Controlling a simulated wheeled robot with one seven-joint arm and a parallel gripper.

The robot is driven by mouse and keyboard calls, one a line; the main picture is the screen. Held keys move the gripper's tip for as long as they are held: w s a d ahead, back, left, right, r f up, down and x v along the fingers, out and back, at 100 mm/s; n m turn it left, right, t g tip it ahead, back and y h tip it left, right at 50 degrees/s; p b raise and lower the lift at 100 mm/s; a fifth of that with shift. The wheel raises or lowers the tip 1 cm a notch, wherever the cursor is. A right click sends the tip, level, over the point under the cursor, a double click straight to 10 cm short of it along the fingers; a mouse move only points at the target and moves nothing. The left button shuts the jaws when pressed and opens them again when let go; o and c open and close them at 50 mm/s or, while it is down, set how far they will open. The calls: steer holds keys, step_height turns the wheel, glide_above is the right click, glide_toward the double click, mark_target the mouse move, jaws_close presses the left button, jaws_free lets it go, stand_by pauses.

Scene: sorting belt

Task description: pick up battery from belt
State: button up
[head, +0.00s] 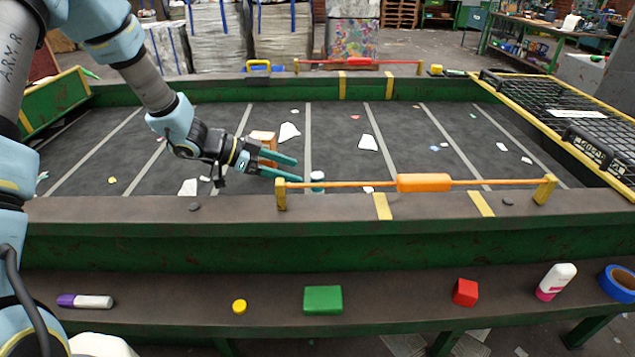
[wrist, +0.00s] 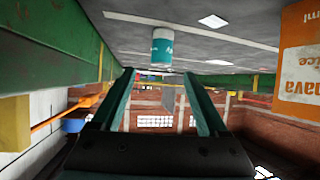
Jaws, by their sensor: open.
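The battery (head: 317,181), a small white and teal cylinder, stands upright on the dark belt (head: 380,160), close behind the orange emergency-stop bar. In the wrist view, where the scene is upside down, the battery (wrist: 162,47) shows beyond the fingertips, roughly centred between them. My gripper (head: 297,171) reaches in low from the left. Its two teal fingers are open and empty, pointing toward the battery; they also show in the wrist view (wrist: 158,74). The battery's lower part is partly hidden by the bar in the head view.
An orange juice carton (head: 264,139) stands just behind my gripper. The orange bar (head: 424,183) runs along the belt's near edge. Paper scraps lie on the belt.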

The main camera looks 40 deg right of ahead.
mark_target(312, 176)
steer(key=p+x, duration=0.2)
steer(key=x, duration=0.2)
steer(key=shift+s+d, duration=0.1)
steer(key=shift+d, duration=0.2)
steer(key=shift+s+d+f, duration=0.15)
steer(key=shift+d+f, duration=0.2)
steer(key=shift+d, duration=0.05)
jaws_close()
